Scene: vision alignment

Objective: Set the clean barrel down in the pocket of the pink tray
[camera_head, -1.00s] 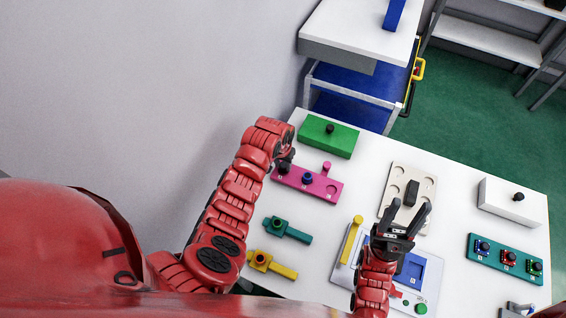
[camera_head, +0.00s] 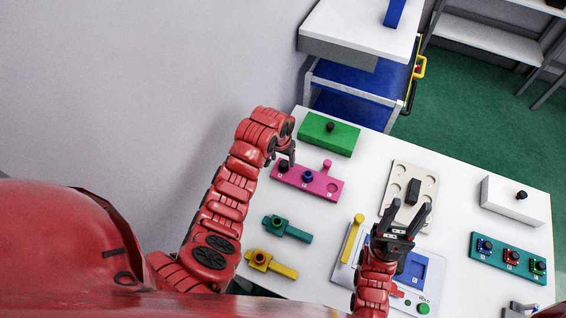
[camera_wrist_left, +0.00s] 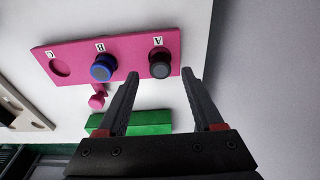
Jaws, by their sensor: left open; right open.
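The pink tray (camera_head: 334,191) lies on the left of the white table; it also shows in the left wrist view (camera_wrist_left: 128,51). A dark barrel (camera_wrist_left: 160,63) sits upright in pocket A, and a blue barrel (camera_wrist_left: 103,68) sits in pocket B. Pocket C (camera_wrist_left: 60,68) is empty. My left gripper (camera_wrist_left: 160,75) is open and empty, its fingertips apart from the dark barrel and on either side of it in the wrist view. In the head view the left gripper (camera_head: 288,158) is just above the tray's left end. My right gripper (camera_head: 409,208) is open and empty.
A green block (camera_head: 328,136) with a dark knob lies behind the tray. Teal (camera_head: 297,233) and yellow (camera_head: 283,270) handled pieces lie in front. A beige plate (camera_head: 425,185), a white block (camera_head: 500,203) and a teal tray (camera_head: 497,259) with several barrels lie to the right.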

